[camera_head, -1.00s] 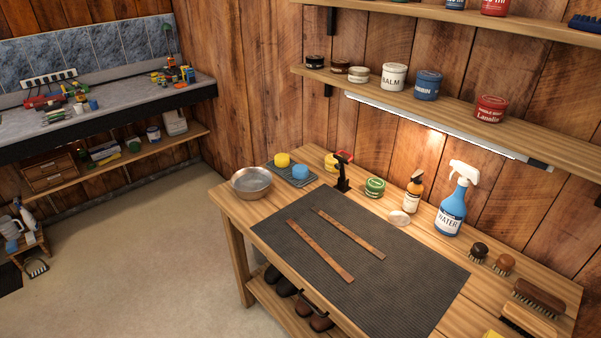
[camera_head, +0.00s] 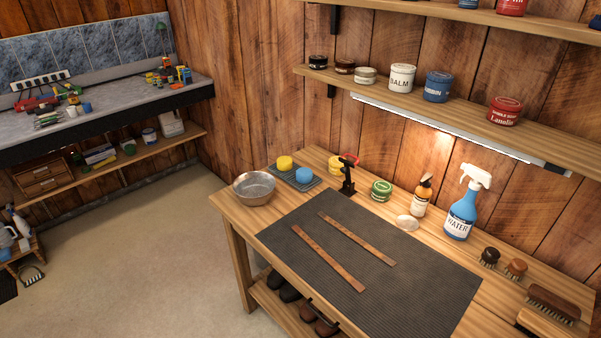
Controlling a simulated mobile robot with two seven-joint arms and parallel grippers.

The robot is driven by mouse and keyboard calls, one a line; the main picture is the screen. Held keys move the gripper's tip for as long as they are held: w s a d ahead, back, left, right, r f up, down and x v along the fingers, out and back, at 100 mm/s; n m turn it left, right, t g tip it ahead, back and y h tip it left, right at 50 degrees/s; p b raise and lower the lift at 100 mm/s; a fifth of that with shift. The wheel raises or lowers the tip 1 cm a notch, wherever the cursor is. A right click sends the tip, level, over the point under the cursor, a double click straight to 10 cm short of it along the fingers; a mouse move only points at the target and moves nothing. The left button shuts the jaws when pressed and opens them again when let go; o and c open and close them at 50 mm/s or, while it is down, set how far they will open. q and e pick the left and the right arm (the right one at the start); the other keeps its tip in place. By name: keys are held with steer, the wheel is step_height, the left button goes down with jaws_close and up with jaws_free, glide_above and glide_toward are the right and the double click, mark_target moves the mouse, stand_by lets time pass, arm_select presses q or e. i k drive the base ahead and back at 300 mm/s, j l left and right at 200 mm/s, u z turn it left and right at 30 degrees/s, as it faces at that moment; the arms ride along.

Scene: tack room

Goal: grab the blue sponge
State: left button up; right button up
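The blue sponge (camera_head: 304,174) is a small round block on a dark grey tray (camera_head: 290,183) at the back left of the wooden workbench. A yellow sponge (camera_head: 284,163) sits beside it on the same tray. A metal bowl (camera_head: 254,187) stands just left of the tray. Neither of my grippers shows in the head view.
A black stand (camera_head: 347,177) with a red part and a green tin (camera_head: 381,190) stand right of the tray. A dark mat (camera_head: 370,270) with two leather straps covers the bench middle. A spray bottle (camera_head: 462,210) and brushes stand further right.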

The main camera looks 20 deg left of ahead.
mark_target(303, 175)
steer(key=i+j, duration=0.15)
steer(key=j, duration=0.3)
steer(key=i+j+z, duration=0.1)
steer(key=j, duration=0.35)
steer(key=i+j, duration=0.15)
steer(key=j, duration=0.3)
steer(key=i+j, duration=0.15)
steer(key=j, duration=0.3)
steer(key=i+j+z, duration=0.1)
steer(key=j, duration=0.35)
steer(key=i+j, duration=0.15)
steer(key=j, duration=0.3)
steer(key=i+j+z, duration=0.1)
steer(key=j, duration=0.4)
